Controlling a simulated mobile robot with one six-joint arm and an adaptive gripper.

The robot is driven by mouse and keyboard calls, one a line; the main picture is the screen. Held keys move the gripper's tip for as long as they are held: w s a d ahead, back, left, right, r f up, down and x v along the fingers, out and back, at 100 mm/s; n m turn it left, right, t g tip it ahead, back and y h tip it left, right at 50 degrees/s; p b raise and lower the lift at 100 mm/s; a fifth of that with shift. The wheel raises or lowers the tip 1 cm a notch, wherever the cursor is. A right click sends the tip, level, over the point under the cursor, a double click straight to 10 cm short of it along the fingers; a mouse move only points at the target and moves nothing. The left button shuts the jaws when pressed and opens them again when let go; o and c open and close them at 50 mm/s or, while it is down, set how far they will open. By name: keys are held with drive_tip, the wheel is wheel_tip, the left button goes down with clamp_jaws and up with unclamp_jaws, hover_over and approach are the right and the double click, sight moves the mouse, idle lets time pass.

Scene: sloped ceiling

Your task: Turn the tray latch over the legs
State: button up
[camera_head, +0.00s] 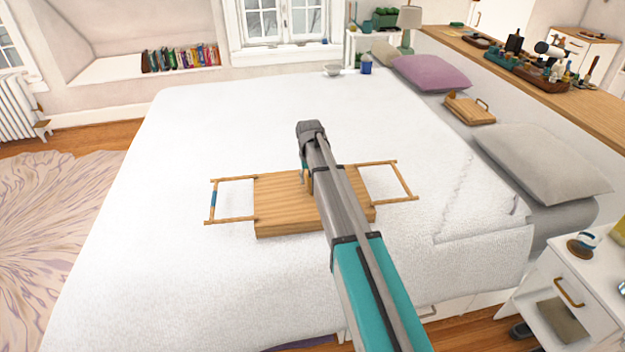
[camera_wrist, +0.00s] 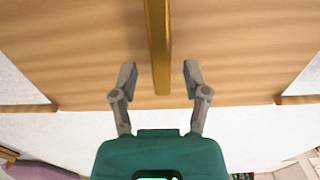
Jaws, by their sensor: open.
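The wooden tray (camera_head: 280,205) lies flat on the white bed. A leg frame (camera_head: 212,199) with a blue band is spread out on its left, and another leg frame (camera_head: 408,182) on its right. In the wrist view the latch, a brass-coloured bar (camera_wrist: 158,40), runs across the tray's wood (camera_wrist: 80,60). My gripper (camera_wrist: 158,80) is open, with one finger on each side of the bar's near end. Gaps show between the bar and both fingers. In the head view my arm hides part of the tray and most of the latch.
The bed (camera_head: 200,120) around the tray is clear. A purple pillow (camera_head: 432,73), a small wooden board-like thing (camera_head: 470,108) and a grey pillow (camera_head: 540,160) lie along the right side. A white nightstand (camera_head: 575,285) stands at the lower right.

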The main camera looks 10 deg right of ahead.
clamp_jaws()
drive_tip(key=shift+d+m, duration=0.1)
drive_tip(key=shift+m, duration=0.3)
drive_tip(key=m, duration=0.3)
drive_tip(key=shift+s+d, duration=0.1)
drive_tip(key=shift+d, duration=0.05)
drive_tip(key=m, duration=0.5)
drive_tip(key=shift+s+d, duration=0.1)
drive_tip(key=shift+d, duration=0.1)
drive_tip(key=m, duration=0.4)
drive_tip(key=shift+s+d+m, duration=0.1)
drive_tip(key=shift+s+m, duration=0.1)
drive_tip(key=shift+m, duration=0.1)
drive_tip(key=m, duration=0.4)
drive_tip(key=shift+s+m, duration=0.25)
drive_tip(key=shift+m, duration=0.05)
